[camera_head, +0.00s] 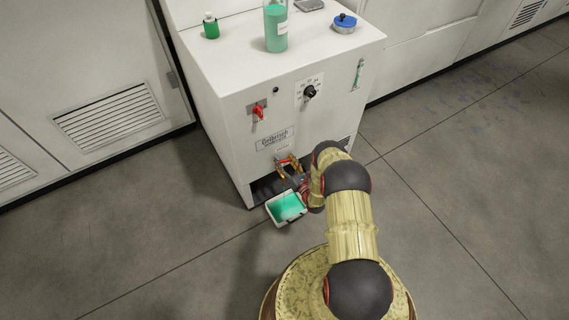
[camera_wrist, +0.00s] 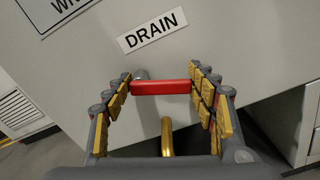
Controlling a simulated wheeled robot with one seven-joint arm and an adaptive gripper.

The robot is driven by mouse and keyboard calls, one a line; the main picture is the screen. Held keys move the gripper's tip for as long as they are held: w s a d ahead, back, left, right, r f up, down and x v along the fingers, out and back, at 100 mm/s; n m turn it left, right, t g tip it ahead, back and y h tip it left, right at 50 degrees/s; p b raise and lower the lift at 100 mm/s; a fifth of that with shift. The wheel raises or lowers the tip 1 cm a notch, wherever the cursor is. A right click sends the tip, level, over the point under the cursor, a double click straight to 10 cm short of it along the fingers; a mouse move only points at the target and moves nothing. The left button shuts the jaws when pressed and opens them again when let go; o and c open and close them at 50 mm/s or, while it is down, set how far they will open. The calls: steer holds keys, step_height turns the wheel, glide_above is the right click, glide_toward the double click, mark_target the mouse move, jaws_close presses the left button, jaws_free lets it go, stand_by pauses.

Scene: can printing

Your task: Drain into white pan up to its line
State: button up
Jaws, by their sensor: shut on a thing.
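The white pan (camera_head: 271,210) sits on the floor at the front foot of the white machine, below my gripper. It holds green liquid (camera_head: 288,206); its line cannot be made out. My gripper (camera_head: 289,164) is at the low front of the machine. In the wrist view my gripper (camera_wrist: 163,88) is shut on the red drain handle (camera_wrist: 161,87), which lies crosswise between the two yellow-padded fingers. A brass spout (camera_wrist: 167,138) points down below the handle. The "DRAIN" label (camera_wrist: 152,29) is above it. I cannot make out a stream from the spout.
The white machine (camera_head: 235,97) carries a green-filled clear container (camera_head: 276,29), a small green bottle (camera_head: 210,26) and a blue-lidded tin (camera_head: 344,22) on top. Its front has a red switch (camera_head: 258,112), a black dial (camera_head: 309,92) and a green sight tube (camera_head: 358,73). Grey floor around is clear.

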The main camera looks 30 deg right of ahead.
steer(key=shift+d+r+n+b, duration=0.1)
steer(key=shift+r+n+b, duration=0.2)
steer(key=shift+n, duration=0.75)
steer(key=shift+d+r+n+b, duration=0.1)
steer(key=shift+r+n+b, duration=0.15)
steer(key=shift+n, duration=0.8)
steer(key=o, duration=1.2)
steer(key=shift+c, duration=0.2)
steer(key=shift+a, duration=0.1)
steer(key=s, duration=1.2)
steer(key=shift+d, duration=0.2)
